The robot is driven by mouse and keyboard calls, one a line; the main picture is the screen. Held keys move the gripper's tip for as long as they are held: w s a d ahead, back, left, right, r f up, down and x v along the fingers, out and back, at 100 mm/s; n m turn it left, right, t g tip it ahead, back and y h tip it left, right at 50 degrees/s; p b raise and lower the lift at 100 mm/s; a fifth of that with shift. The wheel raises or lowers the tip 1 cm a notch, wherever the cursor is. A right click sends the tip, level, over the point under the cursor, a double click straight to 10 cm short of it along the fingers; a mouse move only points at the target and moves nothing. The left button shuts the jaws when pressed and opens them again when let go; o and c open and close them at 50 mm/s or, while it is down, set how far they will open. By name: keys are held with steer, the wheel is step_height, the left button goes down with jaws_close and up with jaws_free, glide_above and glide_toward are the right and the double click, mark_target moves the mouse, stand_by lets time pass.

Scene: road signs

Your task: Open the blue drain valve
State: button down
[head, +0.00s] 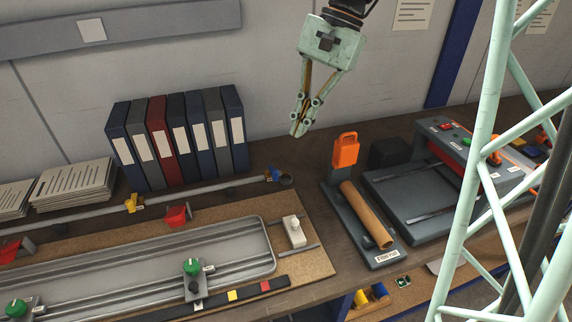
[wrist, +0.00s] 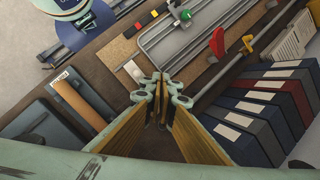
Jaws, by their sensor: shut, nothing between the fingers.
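The blue drain valve (head: 273,174) is a small blue handle near the right end of a grey pipe (head: 185,192), which runs along the back of the bench in the head view. My gripper (head: 298,130) is pale green, shut and empty, pointing down above and to the right of the blue valve, apart from it. In the wrist view my gripper (wrist: 161,82) covers the near end of the pipe (wrist: 248,50), and I cannot make out the blue valve there.
A yellow handle (head: 133,202) and a red handle (head: 177,216) stand along the pipe, to the left. Binders (head: 180,137) stand behind it. A metal tray frame (head: 265,241) lies in front.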

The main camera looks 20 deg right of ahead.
steer(key=w+d+f+m+y+p, duration=0.1)
steer(key=w+d+f+m+y, duration=0.1)
steer(key=w+f, duration=0.7)
steer(key=w+d+f+m+y+p, duration=0.1)
steer(key=w+d+f+m, duration=0.4)
steer(key=f, duration=0.5)
steer(key=w+d+y, duration=0.1)
steer(key=w+d, duration=0.1)
steer(key=w, duration=0.1)
steer(key=shift+w+g+p, duration=0.3)
steer(key=shift+w+p, duration=0.05)
steer(key=shift+a, duration=0.1)
steer(key=x, duration=0.9)
steer(key=shift+a+f, duration=0.2)
steer(key=shift+a, duration=0.2)
